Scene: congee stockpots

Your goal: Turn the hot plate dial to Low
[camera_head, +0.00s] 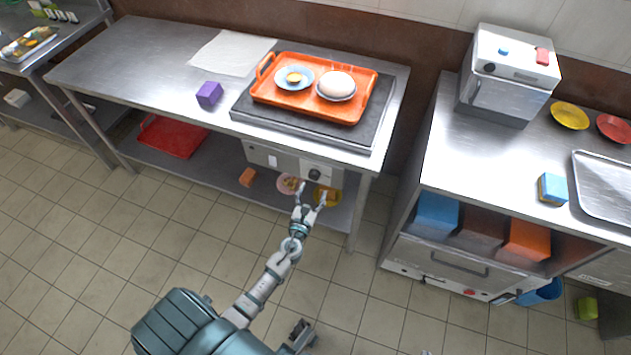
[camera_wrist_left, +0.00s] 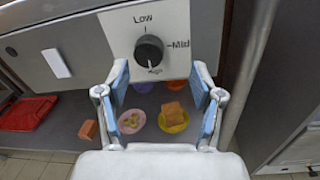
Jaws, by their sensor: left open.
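The dial (camera_wrist_left: 148,52) is a round black knob on a white control panel (camera_wrist_left: 175,20) in the left wrist view. "Low" is printed above it and "Mid" to its right; a pale mark shows at its lower edge. In the head view the dial (camera_head: 315,174) sits on the front under the counter, below the dark hot plate (camera_head: 376,122). My left gripper (camera_head: 313,191) is open and empty, just in front of and below the dial. In the wrist view its two fingers (camera_wrist_left: 160,85) stand apart on either side below the knob.
An orange tray (camera_head: 322,111) with a plate and a bowl lies on the hot plate. Below the panel, a shelf holds a pink plate (camera_wrist_left: 131,122), a yellow plate (camera_wrist_left: 173,122) and a red tray (camera_head: 172,137). A table leg (camera_head: 358,214) stands right of the gripper.

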